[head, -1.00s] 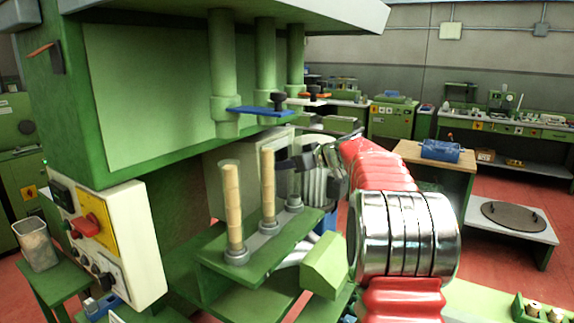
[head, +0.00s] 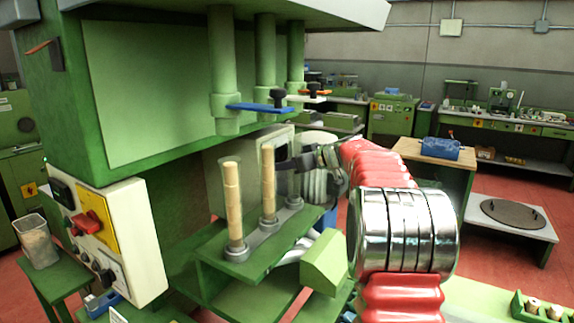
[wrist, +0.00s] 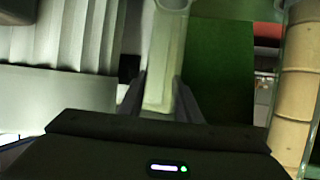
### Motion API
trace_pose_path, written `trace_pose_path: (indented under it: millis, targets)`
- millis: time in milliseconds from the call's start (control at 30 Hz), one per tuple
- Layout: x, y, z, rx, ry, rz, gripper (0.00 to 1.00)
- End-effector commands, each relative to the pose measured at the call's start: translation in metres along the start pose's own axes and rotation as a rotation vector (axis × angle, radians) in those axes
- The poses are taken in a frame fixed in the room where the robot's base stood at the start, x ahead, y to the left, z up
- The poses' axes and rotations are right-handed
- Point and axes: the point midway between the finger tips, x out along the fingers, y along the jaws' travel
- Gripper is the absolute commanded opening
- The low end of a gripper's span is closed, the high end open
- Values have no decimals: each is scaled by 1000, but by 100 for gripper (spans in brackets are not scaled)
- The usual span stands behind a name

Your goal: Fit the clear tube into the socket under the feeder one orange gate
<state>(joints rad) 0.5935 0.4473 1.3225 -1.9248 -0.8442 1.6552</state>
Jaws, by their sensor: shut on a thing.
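My gripper (wrist: 160,105) is shut on the clear tube (wrist: 165,65), which runs between its two dark fingers in the wrist view and looks empty. In the head view, my gripper (head: 308,160) is beside the farthest of three grey sockets (head: 294,203) on the green shelf. The tube there is faint and partly hidden by my gripper, above or at that socket; I cannot tell whether it is seated. The orange gate (head: 314,92) is on the farthest feeder pipe (head: 296,55), above this spot.
Two clear tubes filled with corks, a near one (head: 233,205) and a middle one (head: 268,180), stand upright in the other sockets. A blue gate (head: 262,108) juts from the near feeder. A green angled block (head: 326,262) sits right of the shelf.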

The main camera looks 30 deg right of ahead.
Motion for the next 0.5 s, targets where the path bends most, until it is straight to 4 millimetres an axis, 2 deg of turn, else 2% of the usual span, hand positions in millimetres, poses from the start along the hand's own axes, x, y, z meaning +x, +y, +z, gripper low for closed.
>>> trace_pose_path:
  millis: [133, 167, 433, 500]
  targets:
    - [0, 0, 0, -1, 2, 1, 8]
    - [0, 0, 0, -1, 2, 1, 32]
    - [0, 0, 0, 0, 1, 0, 51]
    - [0, 0, 0, 0, 1, 0, 53]
